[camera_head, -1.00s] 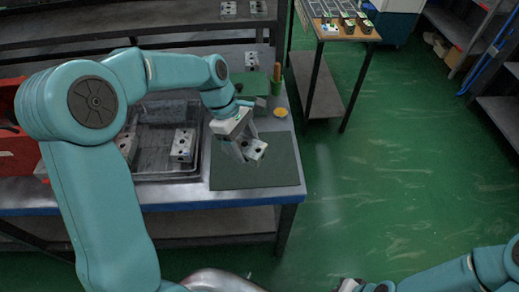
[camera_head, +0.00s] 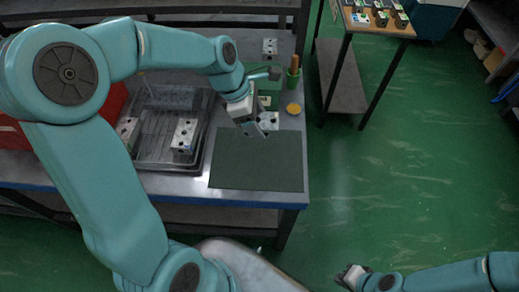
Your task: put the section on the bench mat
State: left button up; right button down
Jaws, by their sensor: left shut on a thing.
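The bench mat (camera_head: 256,165) is a dark green-grey rectangle on the front right of the bench, and it is bare. My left gripper (camera_head: 254,128) comes in from the left and is shut on a light grey valve section (camera_head: 268,121) with dark holes. The section shows at the mat's far edge; how high it is above the bench I cannot tell. The fingers partly hide it. My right gripper (camera_head: 349,274) is at the bottom, over the floor and away from the bench; its jaws are too small to read.
Behind the mat are a yellow round thing (camera_head: 293,109), a green cup (camera_head: 293,80) with brown handles and another block (camera_head: 270,47). A side table (camera_head: 345,80) stands at the right.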

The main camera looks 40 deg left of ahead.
aim_at(239, 127)
pick_arm(q)
notch_tip(239, 127, down, 14)
jog(key=shift+f+b, duration=0.1)
jog(key=shift+b, duration=0.4)
jog(key=shift+f, duration=0.1)
jog(key=o, duration=1.6)
jog(key=shift+c, duration=0.2)
jog(key=v, duration=1.2)
jog(key=shift+r, duration=0.2)
